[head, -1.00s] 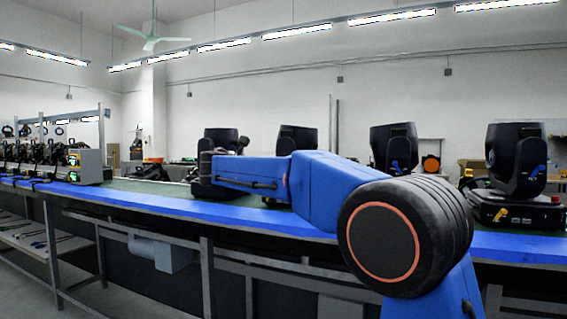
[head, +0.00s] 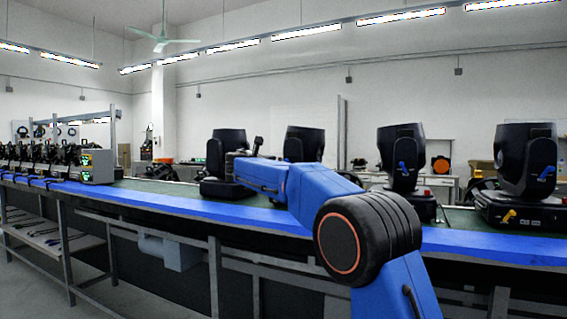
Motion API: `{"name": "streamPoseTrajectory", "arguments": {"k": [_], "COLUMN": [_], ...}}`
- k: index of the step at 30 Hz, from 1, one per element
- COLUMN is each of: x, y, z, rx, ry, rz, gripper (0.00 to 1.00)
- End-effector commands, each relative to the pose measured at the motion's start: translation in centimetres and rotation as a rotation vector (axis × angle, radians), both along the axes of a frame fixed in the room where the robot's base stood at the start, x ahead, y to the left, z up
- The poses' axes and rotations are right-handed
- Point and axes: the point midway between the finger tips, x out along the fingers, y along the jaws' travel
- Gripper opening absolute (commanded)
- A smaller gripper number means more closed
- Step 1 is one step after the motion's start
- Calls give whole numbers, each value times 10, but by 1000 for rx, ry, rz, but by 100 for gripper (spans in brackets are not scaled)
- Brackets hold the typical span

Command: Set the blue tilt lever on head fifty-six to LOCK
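Several black moving heads stand in a row on the bench. The far-right head (head: 525,160) has a blue lever (head: 547,173) on its side and a yellow lever (head: 509,216) on its base. The head to its left (head: 398,145) also has a blue lever (head: 403,169), tilted. Two more heads, one at the left (head: 226,150) and one in the middle (head: 304,143), show no clear levers. No number or LOCK marking is legible, so I cannot tell which is fifty-six. The dark end of my arm, at my gripper (head: 245,152), overlaps the left head; its fingers cannot be made out.
The long bench has a blue front edge (head: 465,243) and a green top. A grey box (head: 97,166) and a row of smaller fixtures (head: 40,157) stand at the far left. A lower shelf (head: 50,233) and a grey box (head: 180,252) sit under the bench.

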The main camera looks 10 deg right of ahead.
Motion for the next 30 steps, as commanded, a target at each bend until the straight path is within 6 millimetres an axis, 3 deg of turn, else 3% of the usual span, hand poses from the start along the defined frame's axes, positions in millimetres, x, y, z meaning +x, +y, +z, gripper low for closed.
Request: {"name": "streamPoseTrajectory", "arguments": {"k": [6, 12, 24, 28, 30], "x": [30, 46, 51, 51, 51], "y": [-22, -33, -37, -37, -37], "z": [-1, -1, 0, 0, 0], "rx": [0, -1, 0, 0, 0], "ry": [0, 1, 0, 0, 0], "rz": [-1, -1, 1, 0, 0], "gripper": [32, 32, 32, 3, 0]}}
